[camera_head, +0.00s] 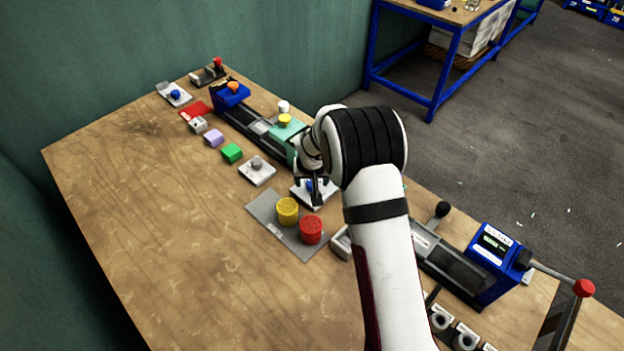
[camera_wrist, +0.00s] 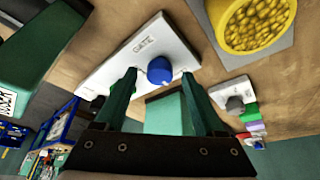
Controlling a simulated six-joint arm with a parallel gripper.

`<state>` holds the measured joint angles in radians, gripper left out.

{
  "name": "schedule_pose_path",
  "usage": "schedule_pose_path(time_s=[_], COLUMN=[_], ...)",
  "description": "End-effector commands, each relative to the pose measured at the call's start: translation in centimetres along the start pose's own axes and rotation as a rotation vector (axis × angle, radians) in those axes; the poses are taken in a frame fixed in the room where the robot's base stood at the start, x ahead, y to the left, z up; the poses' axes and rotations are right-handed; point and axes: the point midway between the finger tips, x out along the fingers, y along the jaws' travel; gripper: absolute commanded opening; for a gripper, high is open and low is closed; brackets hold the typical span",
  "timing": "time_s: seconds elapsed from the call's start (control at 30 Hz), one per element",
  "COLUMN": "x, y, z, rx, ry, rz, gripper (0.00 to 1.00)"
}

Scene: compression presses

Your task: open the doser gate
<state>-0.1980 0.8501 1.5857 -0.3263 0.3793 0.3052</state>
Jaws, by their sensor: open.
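The doser gate control is a white plate (camera_wrist: 120,68) marked GATE with a round blue knob (camera_wrist: 160,70), seen close up in the wrist view. In the head view the plate (camera_head: 300,195) is partly hidden by my arm, and a bit of the blue knob (camera_head: 310,185) shows beside the fingers. My gripper (camera_wrist: 157,85) is open, with its two green fingers spread and pointing at the plate.
A yellow cup (camera_head: 287,210) and a red cup (camera_head: 311,229) stand on a grey mat (camera_head: 265,203) close by. Another plate with a grey knob (camera_head: 257,165) lies to the left. A blue press unit (camera_head: 490,258) stands at right. The table's left side is clear.

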Motion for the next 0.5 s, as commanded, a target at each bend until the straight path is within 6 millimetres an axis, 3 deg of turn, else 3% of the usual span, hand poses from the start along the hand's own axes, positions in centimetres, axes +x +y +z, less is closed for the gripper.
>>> schedule_pose_path(time_s=[0.27,0.5], x=[0.19,0.17], y=[0.01,0.01], z=[-0.04,-0.03], rx=[0.000,0.000], ry=[0.001,0.000], rz=[0.000,0.000], gripper=[0.71,0.28])
